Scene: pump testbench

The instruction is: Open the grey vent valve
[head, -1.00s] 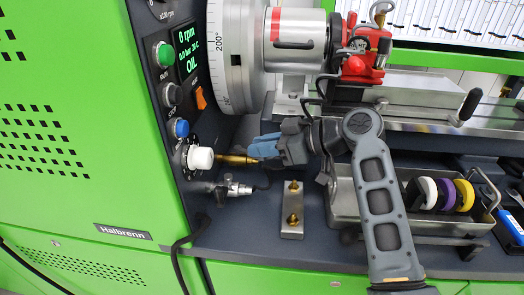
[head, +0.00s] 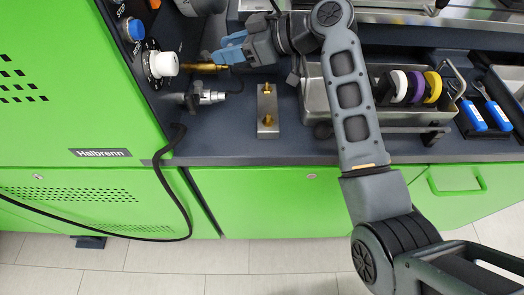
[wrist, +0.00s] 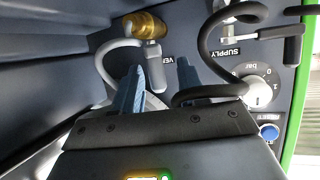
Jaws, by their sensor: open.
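In the wrist view a brass valve body (wrist: 145,25) is at the top, beside a partly covered label that starts with "VE". A short grey part (wrist: 153,55) hangs below it, and a pale grey hose (wrist: 103,62) curves away to the left. My gripper (wrist: 160,68) is open, with its two blue fingers pointing up toward this valve.
A black hose (wrist: 203,45) loops close to the right finger, near the SUPPLY label (wrist: 222,53). A pressure knob (wrist: 262,96) and blue button (wrist: 268,132) are at right. A metal block (head: 267,112) and tray (head: 315,95) stand on the bench.

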